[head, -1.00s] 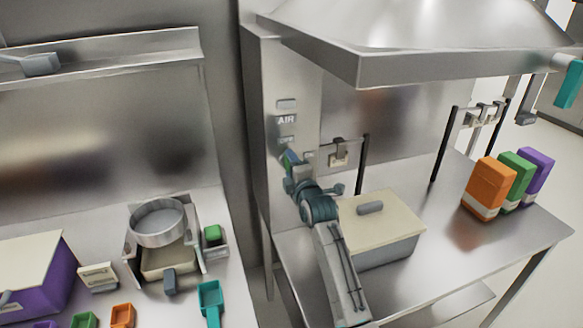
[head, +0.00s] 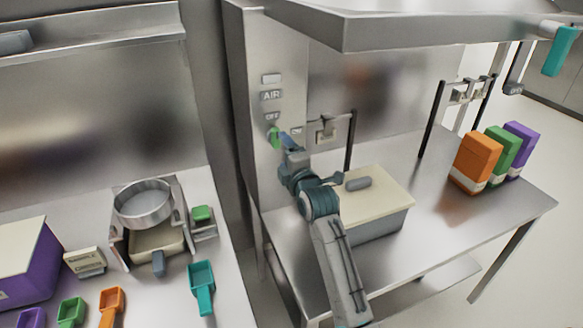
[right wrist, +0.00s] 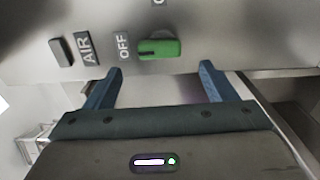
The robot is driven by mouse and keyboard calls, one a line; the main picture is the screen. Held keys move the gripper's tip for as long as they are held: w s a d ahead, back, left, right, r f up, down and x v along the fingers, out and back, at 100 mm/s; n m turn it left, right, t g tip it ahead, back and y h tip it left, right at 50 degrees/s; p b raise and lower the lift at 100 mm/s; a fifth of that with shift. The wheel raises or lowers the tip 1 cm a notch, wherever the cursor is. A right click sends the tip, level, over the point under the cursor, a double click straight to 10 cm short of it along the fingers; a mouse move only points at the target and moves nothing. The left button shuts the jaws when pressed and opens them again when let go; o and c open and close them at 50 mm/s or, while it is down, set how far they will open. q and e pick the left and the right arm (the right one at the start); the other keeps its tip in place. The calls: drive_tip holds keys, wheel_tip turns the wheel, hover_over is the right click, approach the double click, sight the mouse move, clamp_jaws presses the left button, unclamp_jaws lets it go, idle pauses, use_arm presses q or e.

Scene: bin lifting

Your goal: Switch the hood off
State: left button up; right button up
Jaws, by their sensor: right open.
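The hood (head: 420,35) hangs over the right-hand bench. On the steel panel at its left is a green switch knob (head: 273,137), just below an OFF label (head: 271,116). In the right wrist view the knob (right wrist: 160,48) lies lengthwise in line with the OFF label (right wrist: 123,45), its near end beside it. A second label at that view's top edge is cut off. My right gripper (head: 288,139) is open and empty just right of the knob in the head view. Its fingers (right wrist: 160,74) stand apart, short of the knob. My left gripper is out of view.
A lidded grey bin (head: 375,215) stands on the bench behind my right arm. Orange (head: 476,160), green (head: 503,148) and purple (head: 523,140) boxes stand at the bench's right. The left counter holds a round pan (head: 143,203), a purple bin (head: 28,265) and several scoops.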

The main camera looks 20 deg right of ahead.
drive_tip(key=s+b, duration=0.1)
drive_tip(key=s, duration=0.4)
drive_tip(key=shift+d, duration=0.1)
